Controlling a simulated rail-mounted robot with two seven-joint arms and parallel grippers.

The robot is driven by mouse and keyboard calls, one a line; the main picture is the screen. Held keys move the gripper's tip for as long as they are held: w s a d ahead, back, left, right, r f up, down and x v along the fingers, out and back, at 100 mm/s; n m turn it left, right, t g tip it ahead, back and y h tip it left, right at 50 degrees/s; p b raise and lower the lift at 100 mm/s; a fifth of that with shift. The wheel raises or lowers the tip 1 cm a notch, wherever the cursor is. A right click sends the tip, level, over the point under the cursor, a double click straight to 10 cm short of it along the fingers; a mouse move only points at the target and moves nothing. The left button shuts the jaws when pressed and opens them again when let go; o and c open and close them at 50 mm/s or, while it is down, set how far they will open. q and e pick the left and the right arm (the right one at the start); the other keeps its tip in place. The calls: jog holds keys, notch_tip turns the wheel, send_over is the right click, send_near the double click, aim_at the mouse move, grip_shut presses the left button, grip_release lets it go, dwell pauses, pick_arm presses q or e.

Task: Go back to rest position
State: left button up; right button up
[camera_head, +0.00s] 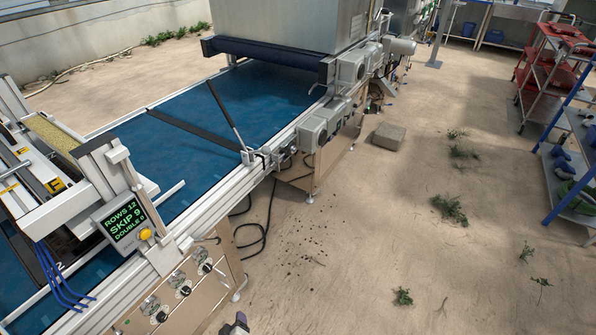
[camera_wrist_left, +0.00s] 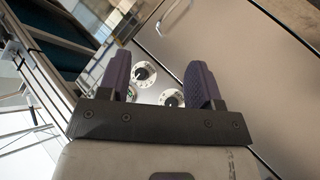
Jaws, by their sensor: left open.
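My left gripper (camera_wrist_left: 158,82) shows in the left wrist view with its two purple-grey fingers apart and nothing between them. Beyond the fingers is the metal front panel (camera_wrist_left: 235,60) of the seeder, with round dials (camera_wrist_left: 144,73) on it; the fingers partly cover this area. In the head view only a small purple tip of the left gripper (camera_head: 238,322) shows at the bottom edge, just right of the panel with several black-knobbed dials (camera_head: 178,281). I cannot tell the exact gap to the panel. My right gripper is in neither view.
The seeder's blue belt (camera_head: 190,115) runs up to a large metal housing (camera_head: 290,22). A display (camera_head: 125,219) reads "ROWS 12 SKIP 9 DOUBLE 8". Black cables (camera_head: 268,212) lie beside the machine. Sandy floor at right is mostly clear, with a stone block (camera_head: 389,136) and red cart (camera_head: 540,75).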

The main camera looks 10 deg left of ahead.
pick_arm(q)
jog(key=w+d+r+m+g+h, duration=0.1)
jog(key=w+d+r+m+h, duration=0.15)
jog(key=r, duration=0.25)
jog(key=w+d+r+m+h, duration=0.2)
jog(key=r+m+h, duration=0.1)
jog(key=r+h, duration=0.15)
jog(key=s+r+m+g+p, duration=0.2)
jog(key=s+r+m+g, duration=0.25)
jog(key=r, duration=0.65)
jog(key=s+d+r+m+y+p, duration=0.1)
jog(key=s+r+m+y+p, duration=0.35)
jog(key=s+r, duration=1.1)
jog(key=s+g+h+p, duration=0.25)
jog(key=s+p, duration=0.35)
jog(key=s, duration=0.5)
notch_tip(320, 180, up, 37)
jog(key=p, duration=3.7)
jog(key=shift+w+d, duration=0.3)
jog(key=shift+d, duration=0.15)
jog(key=shift+f, duration=0.1)
